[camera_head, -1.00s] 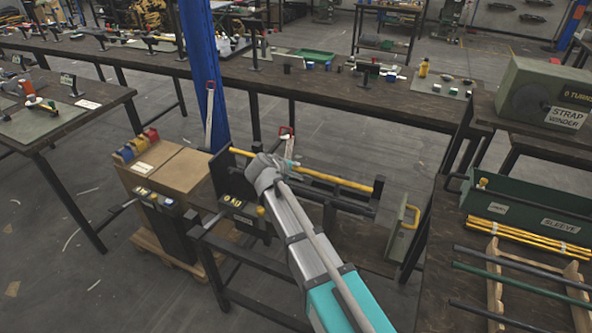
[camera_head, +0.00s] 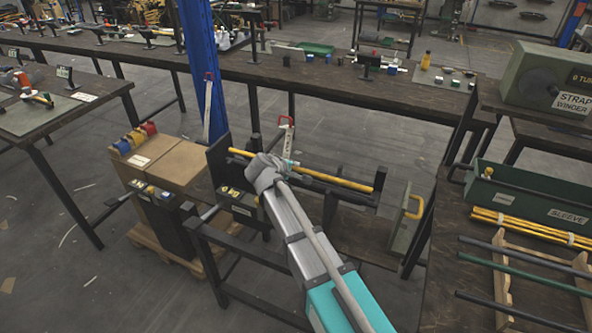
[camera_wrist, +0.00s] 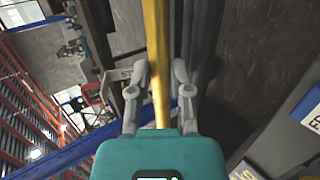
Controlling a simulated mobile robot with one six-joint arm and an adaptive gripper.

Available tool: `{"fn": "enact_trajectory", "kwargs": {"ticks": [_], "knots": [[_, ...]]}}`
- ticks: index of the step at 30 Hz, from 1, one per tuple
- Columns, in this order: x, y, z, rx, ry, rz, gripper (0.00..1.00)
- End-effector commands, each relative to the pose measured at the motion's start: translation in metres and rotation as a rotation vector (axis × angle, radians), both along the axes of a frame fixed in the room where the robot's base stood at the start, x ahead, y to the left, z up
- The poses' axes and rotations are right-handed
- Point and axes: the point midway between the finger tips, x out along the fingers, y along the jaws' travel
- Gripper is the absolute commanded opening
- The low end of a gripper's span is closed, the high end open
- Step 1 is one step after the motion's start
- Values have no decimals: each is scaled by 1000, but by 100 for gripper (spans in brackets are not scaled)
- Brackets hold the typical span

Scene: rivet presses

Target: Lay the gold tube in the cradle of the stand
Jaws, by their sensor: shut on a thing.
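The gold tube (camera_head: 335,182) is a long yellow bar lying lengthwise over the dark stand (camera_head: 327,197). My gripper (camera_head: 272,168) is around the tube left of its middle in the head view. In the wrist view, the tube (camera_wrist: 154,35) runs between the two fingers of my gripper (camera_wrist: 160,70), which is shut on it. The stand has a dark upright plate at its left end and a post at its right end. The tube spans between them. My gripper hides part of the tube, and I cannot tell whether the tube touches the cradle.
A green bin (camera_head: 530,203) marked SLEEVE, more yellow tubes (camera_head: 525,229) and a wooden rack (camera_head: 502,265) are on the right bench. Cardboard boxes (camera_head: 165,165) stand left of the stand. A blue column (camera_head: 203,75) rises behind it. A grey panel with a yellow handle (camera_head: 411,210) is at the right.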

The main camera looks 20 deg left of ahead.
Motion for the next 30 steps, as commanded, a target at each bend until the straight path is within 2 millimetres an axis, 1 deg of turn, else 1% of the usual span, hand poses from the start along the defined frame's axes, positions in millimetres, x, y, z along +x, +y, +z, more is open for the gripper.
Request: {"fn": "enact_trajectory", "kwargs": {"ticks": [1,7,8,30], "knots": [[0,0,0,0,0,0,28],[0,0,0,0,0,0,65],[0,0,0,0,0,0,66],[0,0,0,0,1,0,66]]}}
